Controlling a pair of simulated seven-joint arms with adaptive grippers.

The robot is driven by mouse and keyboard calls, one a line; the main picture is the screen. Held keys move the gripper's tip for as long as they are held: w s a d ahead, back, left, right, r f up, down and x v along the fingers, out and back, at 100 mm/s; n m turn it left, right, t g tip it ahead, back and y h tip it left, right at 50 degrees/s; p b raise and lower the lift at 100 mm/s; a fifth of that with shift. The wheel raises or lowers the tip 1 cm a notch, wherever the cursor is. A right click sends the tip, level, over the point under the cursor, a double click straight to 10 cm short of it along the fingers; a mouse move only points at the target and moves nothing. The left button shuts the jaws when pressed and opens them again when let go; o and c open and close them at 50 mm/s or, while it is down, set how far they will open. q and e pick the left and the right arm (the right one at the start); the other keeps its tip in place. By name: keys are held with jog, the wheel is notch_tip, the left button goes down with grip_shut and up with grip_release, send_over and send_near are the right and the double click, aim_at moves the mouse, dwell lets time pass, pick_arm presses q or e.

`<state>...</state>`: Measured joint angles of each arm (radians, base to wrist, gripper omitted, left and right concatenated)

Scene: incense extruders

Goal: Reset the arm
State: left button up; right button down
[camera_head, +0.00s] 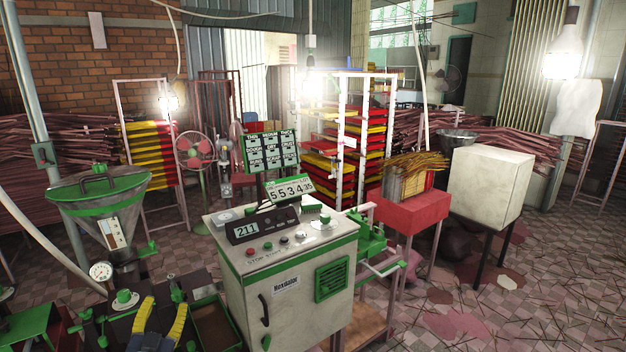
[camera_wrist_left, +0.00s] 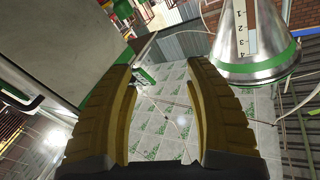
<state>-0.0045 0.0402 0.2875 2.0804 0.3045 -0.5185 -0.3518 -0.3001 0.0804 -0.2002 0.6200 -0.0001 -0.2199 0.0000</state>
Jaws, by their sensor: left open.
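My left gripper (camera_head: 160,322) shows at the bottom left of the head view, with dark links and yellow finger pads. Its fingers stand apart and nothing is between them. In the left wrist view my left gripper (camera_wrist_left: 163,95) is open, with patterned floor tiles beyond the gap. In the head view it is left of the white control cabinet (camera_head: 290,275) and in front of the metal hopper (camera_head: 108,215). The hopper also shows at the upper right of the wrist view (camera_wrist_left: 252,55). My right gripper is in neither view.
A red table (camera_head: 405,212) with a bundle of sticks stands right of the cabinet. A white box (camera_head: 490,185) sits on a dark stand farther right. Racks of red and yellow trays (camera_head: 330,170) stand behind. A pressure gauge (camera_head: 101,271) is close to the left gripper. Sticks litter the right floor.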

pick_arm(q)
jog(key=s+d+f+m+g+h, duration=0.1)
jog(key=s+d+f+m+g, duration=0.45)
jog(key=s+f, duration=0.9)
jog(key=s+d+f+g+y, duration=0.1)
jog(key=s+f+g, duration=0.15)
jog(key=s, duration=0.55)
jog(key=s+d+f+g+y, duration=0.1)
jog(key=s+d+f+g, duration=0.15)
jog(key=s, duration=0.65)
jog(key=s+d+f+g+h, duration=0.1)
jog(key=d+f+g+h, duration=0.15)
jog(key=f, duration=1.35)
jog(key=s+d+f+g+h, duration=0.1)
jog(key=d+f, duration=0.2)
jog(key=f, duration=1.2)
jog(key=s+f+n+g+h, duration=0.1)
jog(key=s+f+n+g, duration=0.2)
jog(key=s+f, duration=1.7)
jog(key=shift+s+a+f, duration=0.2)
jog(key=shift+s, duration=0.7)
jog(key=shift+n+h, duration=0.25)
